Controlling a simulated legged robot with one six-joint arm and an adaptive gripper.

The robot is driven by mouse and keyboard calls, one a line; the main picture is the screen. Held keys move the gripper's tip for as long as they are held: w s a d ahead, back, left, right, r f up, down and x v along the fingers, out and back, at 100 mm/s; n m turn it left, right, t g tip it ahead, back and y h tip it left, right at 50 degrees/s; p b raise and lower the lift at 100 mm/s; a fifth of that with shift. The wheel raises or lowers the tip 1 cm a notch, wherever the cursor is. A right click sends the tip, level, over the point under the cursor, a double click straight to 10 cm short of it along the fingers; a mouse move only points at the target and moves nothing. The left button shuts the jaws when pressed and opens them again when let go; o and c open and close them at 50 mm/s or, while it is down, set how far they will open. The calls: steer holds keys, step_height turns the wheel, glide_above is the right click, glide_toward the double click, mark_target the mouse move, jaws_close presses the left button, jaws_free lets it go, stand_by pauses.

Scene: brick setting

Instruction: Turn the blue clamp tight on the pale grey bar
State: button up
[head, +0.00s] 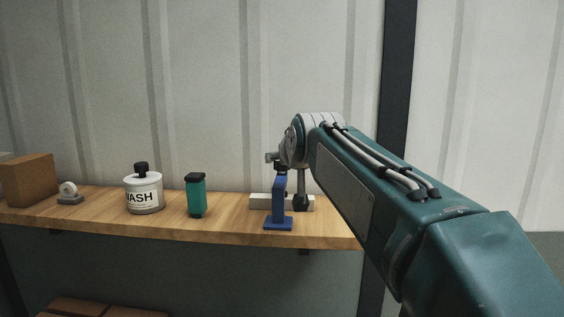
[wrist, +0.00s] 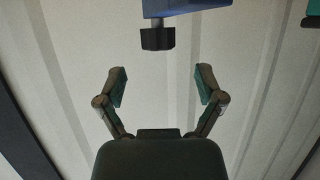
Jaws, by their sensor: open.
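The blue clamp (head: 279,203) stands upright on the wooden shelf, in front of the pale grey bar (head: 259,202). Whether its jaws touch the bar cannot be told. In the wrist view, part of the blue clamp (wrist: 186,7) shows at the top edge, with its black knob (wrist: 158,39) below it. My gripper (wrist: 163,84) is open and empty. The knob lies beyond the fingertips, roughly centred between them, with a gap to both. In the head view, my gripper is close to the clamp's top and partly hidden by my arm.
The wooden shelf (head: 100,215) also holds a teal container (head: 196,197), a white labelled jar (head: 144,194), a small grey-and-white item (head: 69,195) and a brown block (head: 30,180), all left of the clamp. A corrugated wall (head: 210,80) stands behind. A dark post (head: 397,60) rises at the right.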

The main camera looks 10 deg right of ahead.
steer(key=v, duration=0.6)
steer(key=s+f+g, duration=0.8)
steer(key=s+f, duration=1.7)
steer(key=f, duration=0.5)
steer(key=shift+s+f, duration=0.15)
steer(key=shift+s, duration=0.25)
